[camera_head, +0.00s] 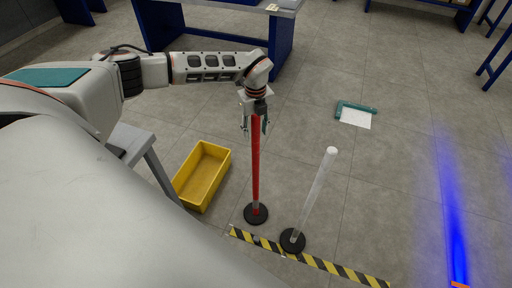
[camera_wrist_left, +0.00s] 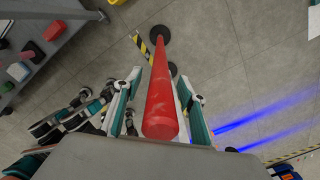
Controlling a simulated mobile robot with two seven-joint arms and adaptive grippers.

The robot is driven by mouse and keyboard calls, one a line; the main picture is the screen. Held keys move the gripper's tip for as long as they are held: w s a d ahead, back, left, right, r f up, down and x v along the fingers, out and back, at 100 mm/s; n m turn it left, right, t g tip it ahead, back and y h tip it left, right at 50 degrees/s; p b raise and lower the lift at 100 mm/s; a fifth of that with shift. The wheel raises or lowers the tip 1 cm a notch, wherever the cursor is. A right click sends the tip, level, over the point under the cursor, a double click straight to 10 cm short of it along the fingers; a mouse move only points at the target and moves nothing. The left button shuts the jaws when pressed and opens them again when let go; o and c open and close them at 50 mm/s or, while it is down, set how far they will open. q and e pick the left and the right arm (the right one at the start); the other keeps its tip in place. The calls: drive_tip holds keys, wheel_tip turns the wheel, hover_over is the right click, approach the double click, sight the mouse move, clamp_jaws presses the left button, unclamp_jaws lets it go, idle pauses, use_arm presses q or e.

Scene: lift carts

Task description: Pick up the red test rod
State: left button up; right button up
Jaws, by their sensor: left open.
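The red test rod (camera_head: 255,170) stands upright on a round black base on the floor in the head view. In the left wrist view the red rod (camera_wrist_left: 161,95) runs from its black base at the top to its near end between my fingers. My left gripper (camera_head: 255,131) is at the rod's upper end, with a finger on either side. In the left wrist view the left gripper (camera_wrist_left: 160,112) is open, its teal-backed fingers apart around the rod. Whether a finger touches the rod cannot be told.
A white rod (camera_head: 318,195) on a black base stands right of the red rod. A yellow crate (camera_head: 217,180) lies to the left. Yellow-black tape (camera_head: 330,267) crosses the floor in front. A blue-legged table (camera_head: 280,42) stands behind. A clipboard with paper (camera_head: 355,116) lies on open floor.

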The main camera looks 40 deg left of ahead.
use_arm(q)
clamp_jaws()
drive_tip(key=shift+r, duration=0.2)
